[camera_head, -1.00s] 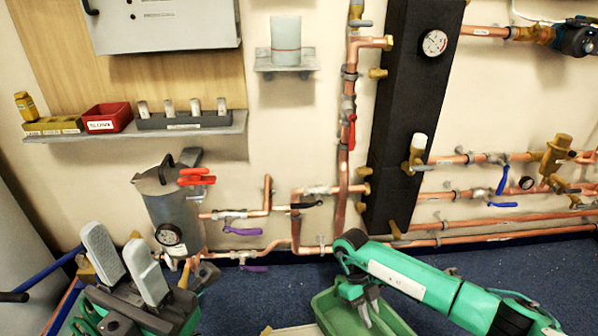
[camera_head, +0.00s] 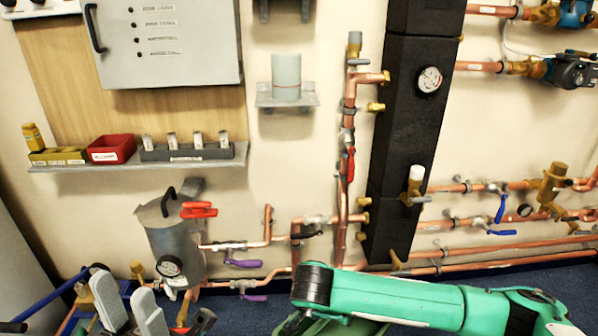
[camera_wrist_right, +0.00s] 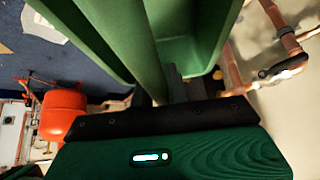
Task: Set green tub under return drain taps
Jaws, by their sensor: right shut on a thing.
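The green tub (camera_head: 345,328) shows only as a strip at the bottom edge of the head view, under my right arm. In the right wrist view its green wall (camera_wrist_right: 105,35) fills the top, and part of its inside shows. My right gripper (camera_wrist_right: 172,82) is shut on the tub's wall; its fingertips are mostly hidden. Taps with purple levers (camera_head: 243,263) sit on the low copper pipes left of centre, behind and above the tub in the picture. I cannot tell which taps are the return drains. My left gripper (camera_head: 120,284) is open and empty at bottom left.
A grey metal vessel (camera_head: 178,240) with a gauge stands beside the left gripper. Copper pipes (camera_head: 480,258) run low along the wall at right. A black column (camera_head: 405,130) stands at centre. A red vessel (camera_wrist_right: 62,110) shows in the right wrist view.

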